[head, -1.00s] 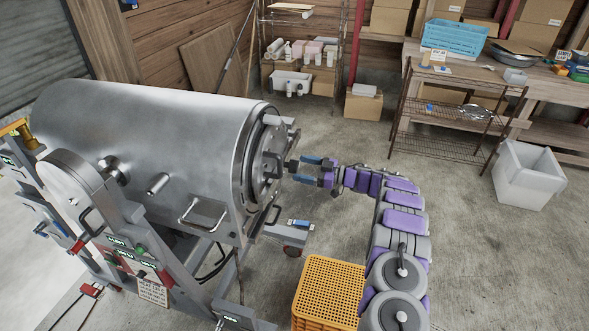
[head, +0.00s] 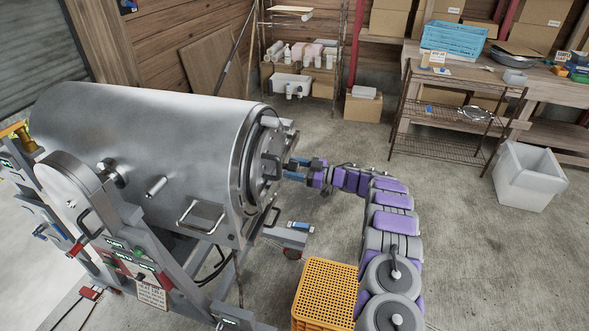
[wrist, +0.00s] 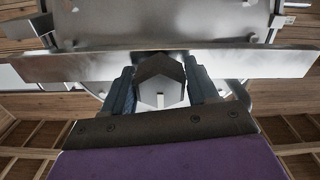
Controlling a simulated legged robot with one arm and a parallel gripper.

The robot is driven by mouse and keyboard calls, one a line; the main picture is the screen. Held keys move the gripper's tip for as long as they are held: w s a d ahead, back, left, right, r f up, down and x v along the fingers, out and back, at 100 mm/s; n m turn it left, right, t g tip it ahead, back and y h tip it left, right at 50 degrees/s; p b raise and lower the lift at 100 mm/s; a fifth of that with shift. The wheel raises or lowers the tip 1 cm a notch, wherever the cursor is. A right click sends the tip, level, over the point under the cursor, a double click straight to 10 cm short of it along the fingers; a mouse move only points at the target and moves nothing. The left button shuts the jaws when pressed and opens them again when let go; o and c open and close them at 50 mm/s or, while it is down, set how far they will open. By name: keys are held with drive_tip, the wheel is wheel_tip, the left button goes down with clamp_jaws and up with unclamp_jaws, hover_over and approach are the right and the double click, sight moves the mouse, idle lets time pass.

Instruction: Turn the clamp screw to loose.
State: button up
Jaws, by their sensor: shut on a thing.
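The clamp screw (wrist: 160,92) shows in the wrist view as a grey hexagonal head in front of a flat metal bar (wrist: 75,66). My gripper (wrist: 160,82) has its two dark blue fingers on either side of the head and is shut on it. In the head view my gripper (head: 290,170) reaches from the right to the end lid (head: 262,165) of a large steel drum (head: 150,140). The screw is too small and covered to make out there. I cannot tell how far it is turned.
A yellow perforated crate (head: 326,288) stands on the floor below my arm. A control panel (head: 135,262) and frame stand at the drum's front. A wire rack (head: 450,120) and a white bin (head: 529,175) are at the right, with clear floor between.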

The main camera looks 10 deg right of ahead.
drive_tip(key=shift+a, duration=0.1)
drive_tip(key=c, duration=0.4)
